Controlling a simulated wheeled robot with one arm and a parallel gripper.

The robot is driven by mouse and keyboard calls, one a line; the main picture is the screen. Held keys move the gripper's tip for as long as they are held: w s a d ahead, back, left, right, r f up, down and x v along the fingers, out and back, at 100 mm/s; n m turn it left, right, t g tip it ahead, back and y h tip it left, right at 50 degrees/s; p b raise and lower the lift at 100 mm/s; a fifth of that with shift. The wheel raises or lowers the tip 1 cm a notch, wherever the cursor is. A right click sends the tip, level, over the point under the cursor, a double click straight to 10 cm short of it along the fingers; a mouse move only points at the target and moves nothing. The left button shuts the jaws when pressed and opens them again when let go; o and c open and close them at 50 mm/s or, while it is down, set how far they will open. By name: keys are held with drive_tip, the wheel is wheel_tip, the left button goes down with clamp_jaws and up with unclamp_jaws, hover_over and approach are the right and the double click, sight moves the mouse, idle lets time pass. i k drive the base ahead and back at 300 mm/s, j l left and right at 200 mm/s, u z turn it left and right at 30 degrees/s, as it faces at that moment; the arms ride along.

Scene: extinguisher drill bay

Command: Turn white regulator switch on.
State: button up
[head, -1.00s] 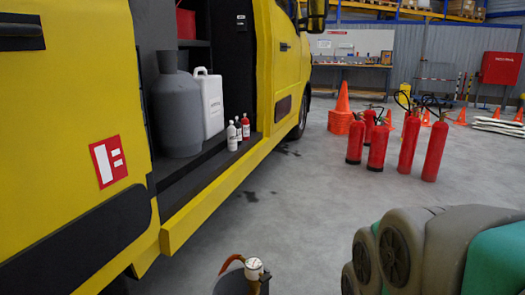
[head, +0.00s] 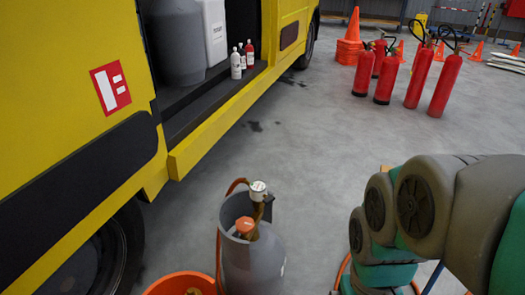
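A grey gas cylinder (head: 262,262) stands on the floor at the bottom middle of the head view, its top ringed by a grey collar. A small white-faced round part (head: 258,187), gauge-like, sits on a brass-coloured fitting above the collar. An orange-red knob (head: 245,226) sits inside the collar. An orange hose (head: 219,240) runs from the fitting down the cylinder's left side. I cannot make out a separate white switch or its position. My grey and green arm fills the lower right, apart from the cylinder in the picture. My gripper is not in view.
An orange bucket (head: 180,284) is cut off at the bottom edge. The yellow van (head: 60,40) takes up the left, with bottles (head: 241,60) on its sill. Red fire extinguishers (head: 420,78) and orange cones (head: 350,45) stand farther back. Grey floor (head: 300,140) between is clear.

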sight(267, 200)
drive_tip(key=k+l+z, duration=0.25)
drive_tip(key=k, duration=0.2)
drive_tip(key=k+l+z, duration=0.25)
drive_tip(key=k+l, duration=0.15)
